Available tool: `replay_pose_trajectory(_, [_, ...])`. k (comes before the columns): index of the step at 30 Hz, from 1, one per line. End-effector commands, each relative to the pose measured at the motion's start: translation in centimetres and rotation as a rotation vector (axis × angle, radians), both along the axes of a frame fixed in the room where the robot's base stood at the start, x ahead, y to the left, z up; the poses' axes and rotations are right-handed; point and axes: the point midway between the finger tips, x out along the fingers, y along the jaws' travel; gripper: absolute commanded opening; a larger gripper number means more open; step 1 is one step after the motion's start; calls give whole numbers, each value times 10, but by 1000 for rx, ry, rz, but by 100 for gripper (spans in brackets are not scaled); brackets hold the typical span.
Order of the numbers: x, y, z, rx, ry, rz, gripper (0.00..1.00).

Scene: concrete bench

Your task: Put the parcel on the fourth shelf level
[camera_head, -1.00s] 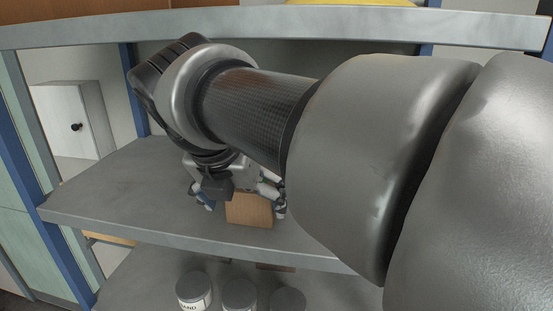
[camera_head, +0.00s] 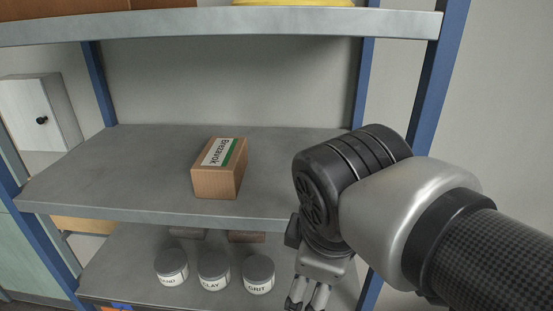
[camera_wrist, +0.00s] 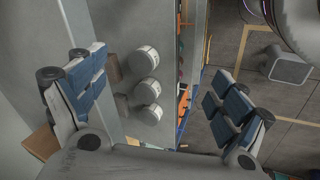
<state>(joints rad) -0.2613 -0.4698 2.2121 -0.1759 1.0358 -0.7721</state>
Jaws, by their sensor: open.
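The parcel (camera_head: 219,169) is a small brown cardboard box with a white and green label on top. In the head view it stands upright on the middle grey shelf (camera_head: 110,178), near its front edge. My gripper (camera_head: 307,300) is apart from it, to the right and lower, in front of the shelf rack and pointing down; its fingertips are partly cut off by the frame's bottom edge. In the wrist view my gripper (camera_wrist: 165,110) has its blue-padded fingers wide apart with nothing between them.
Labelled jars (camera_head: 214,272) stand on the shelf below; they also show in the wrist view (camera_wrist: 147,86). A shelf above (camera_head: 300,22) carries a yellow thing and brown boxes. Blue posts (camera_head: 436,90) frame the rack. The shelf is clear around the parcel.

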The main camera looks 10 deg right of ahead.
Motion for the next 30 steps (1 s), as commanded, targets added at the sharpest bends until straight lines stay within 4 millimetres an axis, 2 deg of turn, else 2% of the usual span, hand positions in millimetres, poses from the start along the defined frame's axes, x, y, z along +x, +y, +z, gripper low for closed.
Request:
replay_pose_trajectory(1, [-18,-14,-12,89,-10,-194,91])
replay_pose_trajectory(3, [-38,-25,-27,208,-21,-438,91])
replay_pose_trajectory(6, [-60,-34,-46,341,-32,-719,91])
replay_pose_trajectory(10, [-76,-39,-61,446,-40,-935,91])
replay_pose_trajectory(14, [-80,-40,-65,479,-43,-1005,91])
replay_pose_trajectory(23, [-80,-40,-68,477,-41,-1004,91])
replay_pose_trajectory(26, [-80,-40,-79,477,-41,-1003,91])
replay_pose_trajectory(30, [-80,-40,-110,476,-41,-1002,91])
